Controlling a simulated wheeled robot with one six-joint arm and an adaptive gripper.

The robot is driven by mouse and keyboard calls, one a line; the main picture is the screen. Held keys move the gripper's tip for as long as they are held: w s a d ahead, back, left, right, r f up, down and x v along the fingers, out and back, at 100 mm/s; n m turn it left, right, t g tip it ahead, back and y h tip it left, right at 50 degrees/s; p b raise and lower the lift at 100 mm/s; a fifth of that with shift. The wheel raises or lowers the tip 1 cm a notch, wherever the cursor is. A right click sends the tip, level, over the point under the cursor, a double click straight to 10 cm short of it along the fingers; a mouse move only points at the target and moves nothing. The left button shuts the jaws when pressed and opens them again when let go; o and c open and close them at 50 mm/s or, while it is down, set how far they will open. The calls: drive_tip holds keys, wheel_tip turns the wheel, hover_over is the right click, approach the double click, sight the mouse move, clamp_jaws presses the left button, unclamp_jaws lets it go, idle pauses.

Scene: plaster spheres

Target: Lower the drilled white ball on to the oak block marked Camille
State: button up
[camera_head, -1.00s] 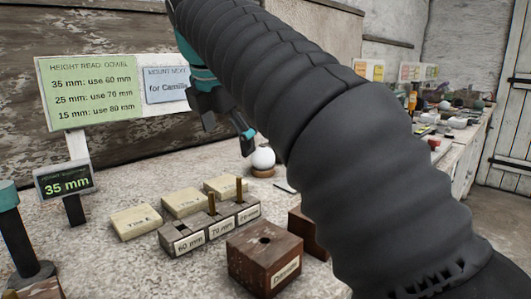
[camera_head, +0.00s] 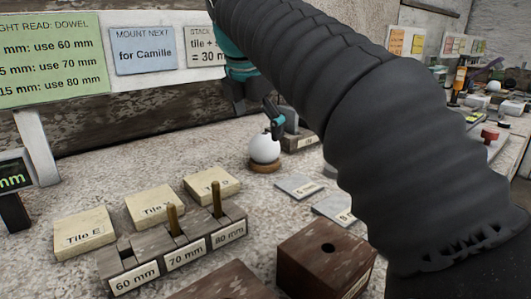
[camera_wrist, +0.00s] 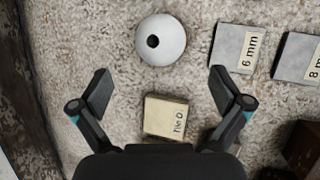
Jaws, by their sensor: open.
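The white ball (camera_head: 264,148) sits on a small brown ring on the bench. The wrist view shows a dark hole in the top of the ball (camera_wrist: 160,40). My gripper (camera_wrist: 162,82) is open and empty; in that view the ball lies beyond its fingertips, not between them. In the head view my gripper (camera_head: 278,124) is just above the ball, partly hidden by my arm. Two dark brown blocks stand in front: one with a hole in its top (camera_head: 328,252), and one cut off by the lower edge (camera_head: 228,284). No name is readable on either now.
A stand (camera_head: 200,242) marked 60, 70 and 80 mm has brass dowels at 70 and 80. Pale tiles (camera_head: 84,233) lie behind it, including Tile D (camera_wrist: 166,115). Grey plates (camera_wrist: 238,50) lie right of the ball. A blue card (camera_head: 142,50) reads "MOUNT NEXT for Camille".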

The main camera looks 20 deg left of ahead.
sight(263, 135)
drive_tip(key=shift+b+x, duration=0.95)
drive_tip(key=shift+x, duration=2.85)
drive_tip(key=shift+w+d+r, duration=0.1)
drive_tip(key=c, duration=1.4)
drive_tip(key=shift+o, duration=0.2)
drive_tip(key=shift+r, duration=0.1)
drive_tip(key=shift+r+p, duration=0.35)
drive_tip(key=shift+r, duration=0.25)
wheel_tip(263, 135, up, 3)
drive_tip(key=shift+d+r+p, duration=0.15)
drive_tip(key=shift+r+p, duration=0.05)
drive_tip(key=shift+p, duration=0.5)
drive_tip(key=s+d+r, duration=0.2)
drive_tip(key=d+r, duration=0.4)
drive_tip(key=d, duration=0.5)
drive_tip(key=shift+r, duration=0.15)
drive_tip(key=shift+d, duration=0.1)
